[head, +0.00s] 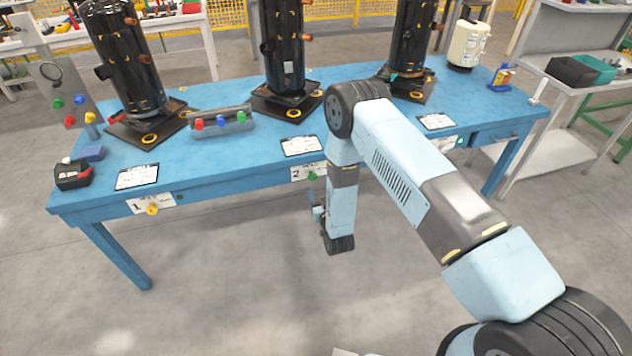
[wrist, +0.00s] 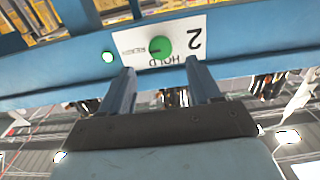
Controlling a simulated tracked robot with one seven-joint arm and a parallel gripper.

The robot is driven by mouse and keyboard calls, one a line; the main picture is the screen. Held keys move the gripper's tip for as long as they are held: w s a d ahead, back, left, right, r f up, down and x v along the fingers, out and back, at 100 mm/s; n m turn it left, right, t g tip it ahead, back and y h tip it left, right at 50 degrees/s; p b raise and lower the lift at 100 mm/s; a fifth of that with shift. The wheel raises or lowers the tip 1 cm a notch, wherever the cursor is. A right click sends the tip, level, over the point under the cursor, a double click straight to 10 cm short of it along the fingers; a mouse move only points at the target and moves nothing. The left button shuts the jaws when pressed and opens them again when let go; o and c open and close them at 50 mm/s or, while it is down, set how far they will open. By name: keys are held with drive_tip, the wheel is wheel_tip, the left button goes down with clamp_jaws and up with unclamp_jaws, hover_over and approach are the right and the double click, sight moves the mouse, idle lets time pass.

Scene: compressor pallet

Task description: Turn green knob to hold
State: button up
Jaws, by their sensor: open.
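The green knob (wrist: 160,47) sits on a white plate (wrist: 190,22) marked 2 and HOLD, upside down in the wrist view. A dark mark shows on the knob's left part. In the head view the green knob (head: 312,176) is on the blue table's front edge, partly beside my arm. My gripper (wrist: 158,68) is open and empty. Its two fingers point at the plate, one on each side of the knob's line, with the knob beyond the tips. No contact shows. In the head view my gripper (head: 318,212) is mostly hidden behind my wrist, below the table edge.
Black compressors (head: 285,50) stand on the blue table (head: 225,160). The floor in front is clear.

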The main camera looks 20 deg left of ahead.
sight(313, 178)
drive_tip(key=shift+x, duration=3.15)
drive_tip(key=shift+c, duration=0.2)
